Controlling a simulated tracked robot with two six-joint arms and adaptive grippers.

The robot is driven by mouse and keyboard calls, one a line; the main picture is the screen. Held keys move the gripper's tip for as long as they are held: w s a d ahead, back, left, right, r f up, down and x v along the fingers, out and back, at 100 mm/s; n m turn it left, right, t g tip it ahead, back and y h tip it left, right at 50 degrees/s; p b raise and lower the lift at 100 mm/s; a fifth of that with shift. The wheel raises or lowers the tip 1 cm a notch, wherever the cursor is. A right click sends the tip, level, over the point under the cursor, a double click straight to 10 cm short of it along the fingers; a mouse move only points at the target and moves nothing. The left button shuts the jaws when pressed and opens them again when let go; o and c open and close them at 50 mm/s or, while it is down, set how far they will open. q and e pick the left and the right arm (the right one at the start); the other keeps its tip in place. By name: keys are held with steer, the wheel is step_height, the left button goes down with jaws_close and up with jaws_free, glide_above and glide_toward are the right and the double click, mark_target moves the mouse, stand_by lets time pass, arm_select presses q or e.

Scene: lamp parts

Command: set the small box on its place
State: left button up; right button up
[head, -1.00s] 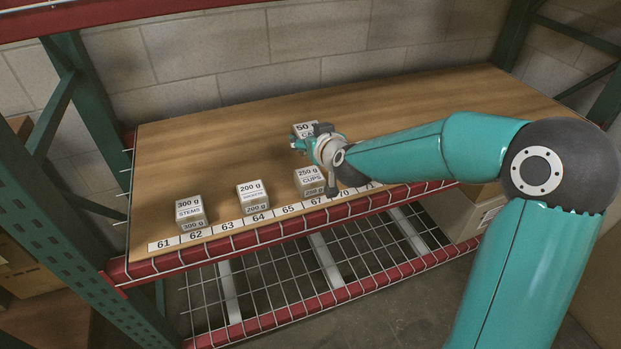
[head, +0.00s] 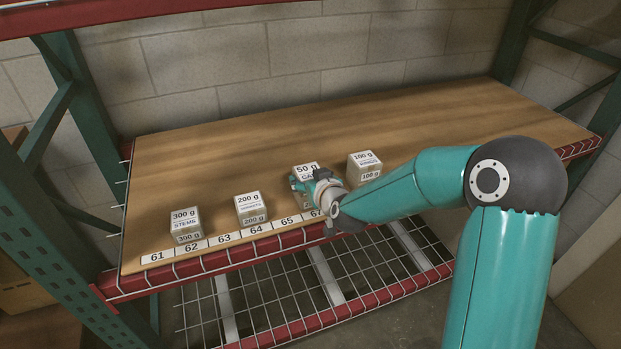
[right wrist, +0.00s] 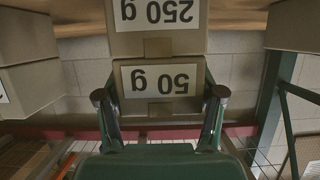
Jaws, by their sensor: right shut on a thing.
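The small box is the pale 50 g box (head: 305,169), seen in the head view near the shelf's front edge. My right gripper (head: 316,186) is shut on it. In the right wrist view, which is upside down, the two fingers (right wrist: 160,97) flank the 50 g box (right wrist: 190,104). The 250 g box (right wrist: 192,43) lies between it and the shelf, so the 50 g box is on or just above it, roughly in line. I cannot tell whether they touch. In the head view my gripper mostly hides the 250 g box. My left gripper is not in view.
On the wooden shelf (head: 400,119) stand the 300 g box (head: 185,225) and 200 g box (head: 250,208) to the left and the 100 g box (head: 366,166) to the right. A number strip (head: 223,238) runs along the front edge. The shelf behind is clear.

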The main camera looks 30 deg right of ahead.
steer(key=o, duration=1.1)
steer(key=v, duration=1.2)
steer(key=a+f, duration=0.1)
steer(key=f, duration=0.2)
steer(key=a+f+g+y, duration=0.1)
steer(key=a+f, duration=0.1)
steer(key=f, duration=0.1)
steer(key=a+f+g+y+p, duration=0.1)
steer(key=a+f, duration=0.1)
steer(key=f, duration=0.1)
steer(key=shift+f, duration=0.4)
steer(key=s+a+f+g+y, duration=0.1)
steer(key=s+a+f+g, duration=0.2)
steer(key=s+a+f, duration=0.2)
steer(key=s+a+f+g+y, duration=0.2)
steer(key=s+a+f+g, duration=0.2)
steer(key=f, duration=0.8)
steer(key=s+a+f+g+y, duration=0.2)
steer(key=s+a+f+g, duration=0.1)
steer(key=s+a+f, duration=0.4)
steer(key=shift+s+a+f+n, duration=0.1)
steer(key=shift+s+f+n, duration=0.2)
steer(key=shift+s+f, duration=0.55)
